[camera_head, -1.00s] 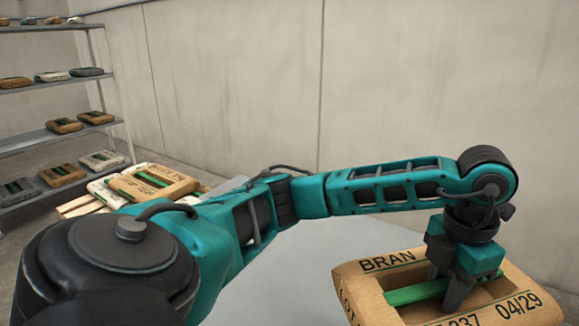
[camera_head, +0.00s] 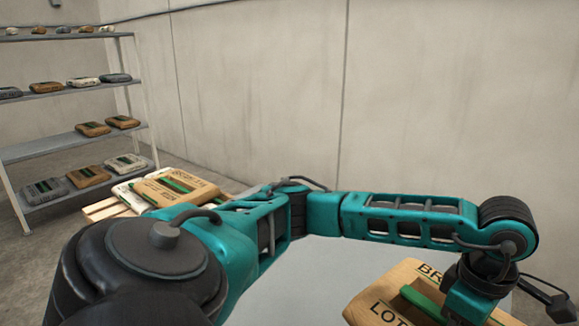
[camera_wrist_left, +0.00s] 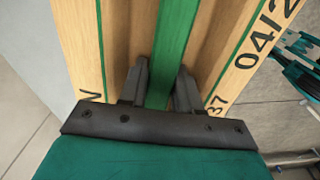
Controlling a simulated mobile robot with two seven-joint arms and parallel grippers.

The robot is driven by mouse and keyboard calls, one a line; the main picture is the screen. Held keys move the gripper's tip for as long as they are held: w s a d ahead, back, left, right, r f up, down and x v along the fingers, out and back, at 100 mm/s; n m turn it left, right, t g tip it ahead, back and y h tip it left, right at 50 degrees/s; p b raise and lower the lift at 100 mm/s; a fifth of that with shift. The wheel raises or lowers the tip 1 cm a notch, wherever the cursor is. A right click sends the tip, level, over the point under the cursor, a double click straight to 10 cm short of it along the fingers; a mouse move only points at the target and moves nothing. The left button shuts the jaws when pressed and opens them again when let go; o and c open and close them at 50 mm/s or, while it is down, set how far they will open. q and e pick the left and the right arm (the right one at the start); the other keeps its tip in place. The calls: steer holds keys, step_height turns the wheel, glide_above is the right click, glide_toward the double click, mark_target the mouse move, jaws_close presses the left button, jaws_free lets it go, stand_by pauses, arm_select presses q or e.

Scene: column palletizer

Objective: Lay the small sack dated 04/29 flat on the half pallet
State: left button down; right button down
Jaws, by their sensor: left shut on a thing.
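The tan sack (camera_head: 385,292) dated 04/29 is at the bottom right of the head view, partly cut off by the frame and hidden by my arm. The start of its date shows in the left wrist view, where the sack (camera_wrist_left: 232,58) fills the upper middle. My left gripper (camera_wrist_left: 163,88) is shut on the sack's green grip strip, one finger on each side. In the head view its fingers are hidden. A wooden pallet (camera_head: 101,210) stands at the left, bearing a white sack and a tan sack (camera_head: 172,188). My right gripper is not in view.
A grey metal shelf rack (camera_head: 75,87) with several sacks stands at the far left, beyond the pallet. A bare concrete wall (camera_head: 260,90) runs behind. A plain grey surface (camera_head: 300,280) lies below my left arm, between the pallet and the held sack.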

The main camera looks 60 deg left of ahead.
arm_select(q)
steer(key=m, duration=0.5)
steer(key=shift+s+d+f, duration=0.15)
steer(key=shift+s+f, duration=0.2)
steer(key=shift+s, duration=0.05)
steer(key=m, duration=0.3)
steer(key=s+f+m+p, duration=0.1)
steer(key=m, duration=0.1)
steer(key=shift+d+m, duration=0.2)
steer(key=shift+m, duration=0.1)
steer(key=m, duration=0.2)
steer(key=s+f+m, duration=0.1)
steer(key=m, duration=0.1)
steer(key=shift+d+p, duration=0.1)
steer(key=shift+p, duration=0.2)
steer(key=m, duration=0.2)
steer(key=s+m, duration=0.1)
steer(key=shift+d+f+m, duration=0.1)
steer(key=shift+f+m, duration=0.2)
steer(key=shift+m, duration=0.1)
steer(key=shift+s+f+m, duration=0.15)
steer(key=shift+s+m, duration=0.05)
steer(key=shift+m, duration=0.5)
steer(key=shift+s, duration=0.15)
